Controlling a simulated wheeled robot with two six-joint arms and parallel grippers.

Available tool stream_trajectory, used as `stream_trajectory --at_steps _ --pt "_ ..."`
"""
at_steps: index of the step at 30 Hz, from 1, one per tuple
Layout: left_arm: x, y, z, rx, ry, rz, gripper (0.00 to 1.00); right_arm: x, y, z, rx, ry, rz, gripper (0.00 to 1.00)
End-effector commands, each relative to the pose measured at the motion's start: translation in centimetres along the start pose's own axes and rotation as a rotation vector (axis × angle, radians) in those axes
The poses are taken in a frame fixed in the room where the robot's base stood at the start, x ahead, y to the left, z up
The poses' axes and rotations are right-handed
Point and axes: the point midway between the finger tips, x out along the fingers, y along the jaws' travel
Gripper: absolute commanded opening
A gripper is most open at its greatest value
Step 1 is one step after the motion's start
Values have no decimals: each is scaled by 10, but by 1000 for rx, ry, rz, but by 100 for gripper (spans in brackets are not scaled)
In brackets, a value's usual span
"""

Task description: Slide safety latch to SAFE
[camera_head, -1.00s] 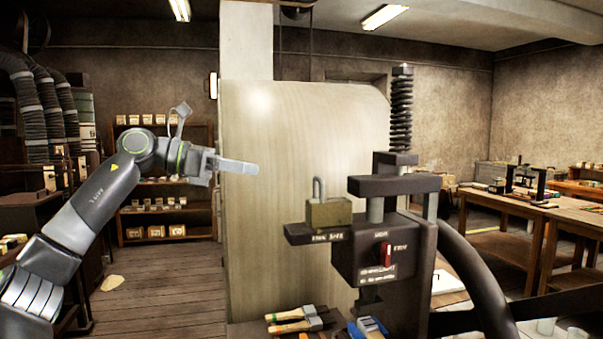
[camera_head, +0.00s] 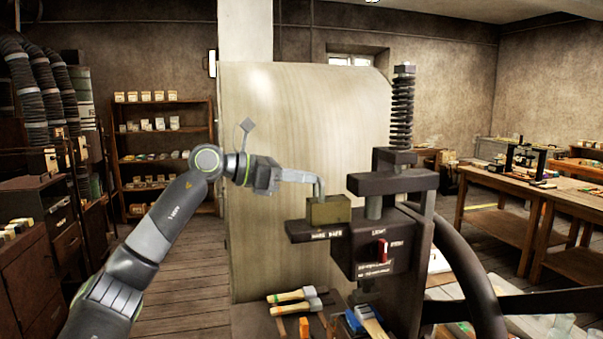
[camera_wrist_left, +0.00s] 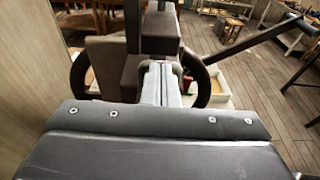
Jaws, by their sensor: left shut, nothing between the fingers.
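A brass padlock-shaped block (camera_head: 328,210) stands on a dark ledge (camera_head: 312,236) with small white lettering, at the left of the press. I cannot tell whether this block is the safety latch. A red lever (camera_head: 382,250) sits on the front of the dark press box (camera_head: 368,268), with white labels beside it. My left gripper (camera_head: 316,179) is shut and empty, its fingertips at the block's top. Its shackle is hard to tell from the fingertips there, and contact is unclear. In the left wrist view the closed fingers (camera_wrist_left: 162,84) point at the dark press. My right gripper is out of view.
A curved dark handwheel rim (camera_head: 478,265) stands right of the press. A large pale panel (camera_head: 270,130) stands behind the block. Wooden-handled tools (camera_head: 297,297) lie on the bench below. Shelves (camera_head: 160,155) and side tables (camera_head: 530,200) are farther back.

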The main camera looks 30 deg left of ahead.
Motion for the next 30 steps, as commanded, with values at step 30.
stream_trajectory --at_steps 30 --pt "42 0 9 1 -2 0 0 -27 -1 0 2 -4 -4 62"
